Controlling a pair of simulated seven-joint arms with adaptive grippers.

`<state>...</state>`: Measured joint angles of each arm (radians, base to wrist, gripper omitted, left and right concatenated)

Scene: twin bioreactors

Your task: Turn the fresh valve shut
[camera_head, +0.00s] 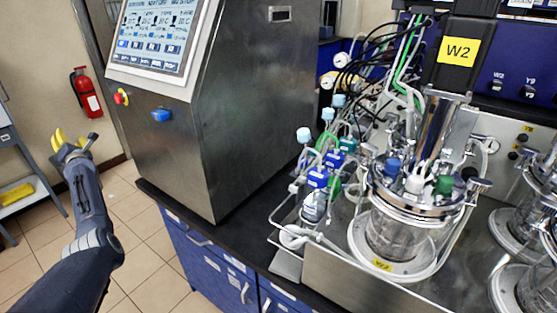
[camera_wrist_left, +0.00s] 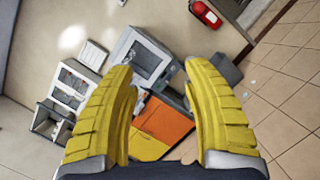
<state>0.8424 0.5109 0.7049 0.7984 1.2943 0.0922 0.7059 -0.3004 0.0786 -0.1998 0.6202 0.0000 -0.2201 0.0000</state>
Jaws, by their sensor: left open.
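My left gripper (camera_head: 70,141) is at the far left in the head view, raised over the floor and well away from the bioreactor. Its yellow fingers are apart with nothing between them, as the left wrist view (camera_wrist_left: 158,68) also shows. My right gripper is not in view. I cannot tell which part is the fresh valve. Blue fittings (camera_head: 318,178) and a green fitting (camera_head: 348,145) sit among tubing left of the glass bioreactor (camera_head: 395,235). Its lid carries a blue cap (camera_head: 393,165) and a green cap (camera_head: 443,185).
A steel control cabinet (camera_head: 225,110) with a screen stands between my left gripper and the tubing. The dark bench edge (camera_head: 240,255) runs over blue drawers (camera_head: 215,262). A fire extinguisher (camera_head: 86,92) hangs on the wall. The floor near my left arm is clear.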

